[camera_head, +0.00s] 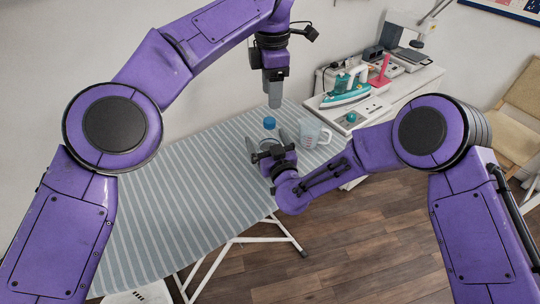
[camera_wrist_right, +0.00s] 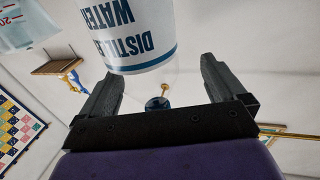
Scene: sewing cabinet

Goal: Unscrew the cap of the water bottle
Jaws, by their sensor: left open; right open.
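The water bottle stands on the striped ironing board; its blue cap (camera_head: 269,123) shows at the top in the head view. In the right wrist view, the bottle (camera_wrist_right: 130,32) appears upside down, with a white label reading DISTILLED WATER. My right gripper (camera_head: 268,139) is open, with its fingers to either side of the bottle in the head view. In the wrist view, the right gripper (camera_wrist_right: 161,72) has the label just beyond its fingertips; contact cannot be told. My left gripper (camera_head: 275,98) points down above the cap, apart from it; its finger gap is hard to see.
A clear measuring cup (camera_head: 311,133) stands just right of the bottle on the ironing board (camera_head: 190,190). A white cabinet (camera_head: 405,86) at the right holds a teal iron (camera_head: 345,92) and sewing items. The board's left part is clear.

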